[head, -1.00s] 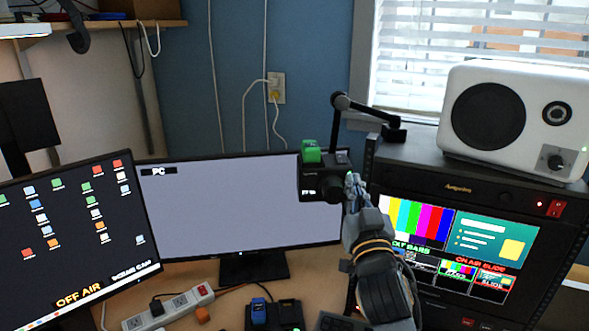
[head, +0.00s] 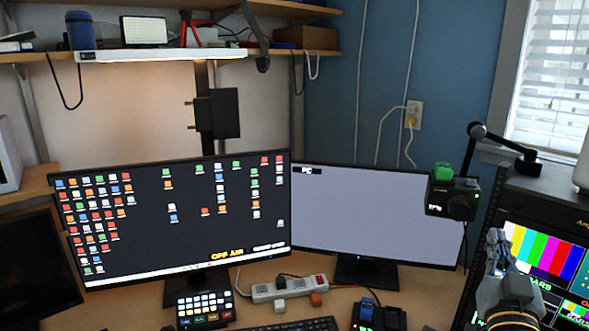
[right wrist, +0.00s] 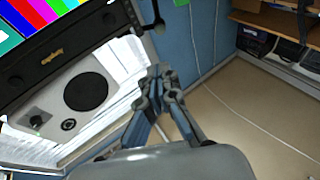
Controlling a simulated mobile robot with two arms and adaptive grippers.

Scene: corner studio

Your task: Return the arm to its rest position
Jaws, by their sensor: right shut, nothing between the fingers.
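My right gripper (head: 497,240) is at the lower right of the head view, pointing up, in front of the rack with the colour-bar screen. Its fingers are shut with nothing between them. In the right wrist view the closed fingertips (right wrist: 158,78) meet in the middle of the picture, clear of any object. The camera (head: 452,197) with a green block (head: 443,172) on top hangs on a black arm just above and left of the gripper, apart from it. My left gripper is not in the head view.
The rack (head: 548,232) stands at the right edge. Two monitors, one with icons (head: 150,235) and one labelled PC (head: 385,215), fill the desk's back. A power strip (head: 285,288), button pad (head: 206,308) and keyboard (head: 290,325) lie in front. A white speaker (right wrist: 85,92) shows in the wrist view.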

